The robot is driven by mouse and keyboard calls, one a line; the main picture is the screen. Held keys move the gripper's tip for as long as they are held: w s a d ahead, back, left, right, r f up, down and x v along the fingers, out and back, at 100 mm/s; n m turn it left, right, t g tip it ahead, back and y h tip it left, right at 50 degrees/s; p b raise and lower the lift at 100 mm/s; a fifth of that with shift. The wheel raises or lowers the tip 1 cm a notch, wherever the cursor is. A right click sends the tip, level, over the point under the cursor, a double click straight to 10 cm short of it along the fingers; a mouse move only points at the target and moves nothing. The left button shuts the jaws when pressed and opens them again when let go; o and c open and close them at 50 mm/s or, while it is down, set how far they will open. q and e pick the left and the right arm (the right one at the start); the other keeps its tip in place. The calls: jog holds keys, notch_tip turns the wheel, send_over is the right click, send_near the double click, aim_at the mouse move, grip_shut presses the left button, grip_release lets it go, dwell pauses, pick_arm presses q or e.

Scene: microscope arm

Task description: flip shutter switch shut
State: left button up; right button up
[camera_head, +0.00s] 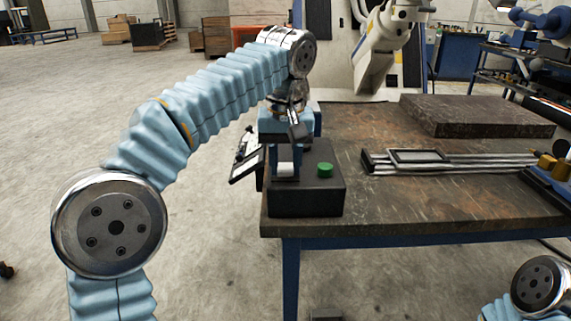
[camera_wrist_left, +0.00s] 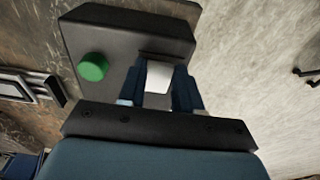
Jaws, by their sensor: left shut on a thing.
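A black box (camera_head: 318,196) sits at the near left corner of the table, with a green button (camera_head: 325,170) on its top. A white shutter switch (camera_head: 285,169) shows at the box's left part, under my left gripper (camera_head: 285,158). In the left wrist view, my left gripper (camera_wrist_left: 160,76) has its two blue fingers on either side of the white switch (camera_wrist_left: 158,78), shut on it. The green button (camera_wrist_left: 92,67) stands to the left of the fingers there. The switch's base is partly hidden by the fingers. My right gripper is out of view.
The dark worktable (camera_head: 390,205) has a metal rail assembly (camera_head: 450,160) to the right of the box and a dark stone slab (camera_head: 478,116) behind it. A tilted dark panel (camera_head: 246,165) hangs left of the box. The table's front middle is clear.

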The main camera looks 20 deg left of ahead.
pick_arm(q)
jog(key=shift+w+a+r+g, duration=0.1)
jog(key=shift+w+r+g, duration=0.1)
jog(key=shift+g, duration=0.5)
jog(key=o, duration=1)
jog(key=shift+o, duration=0.2)
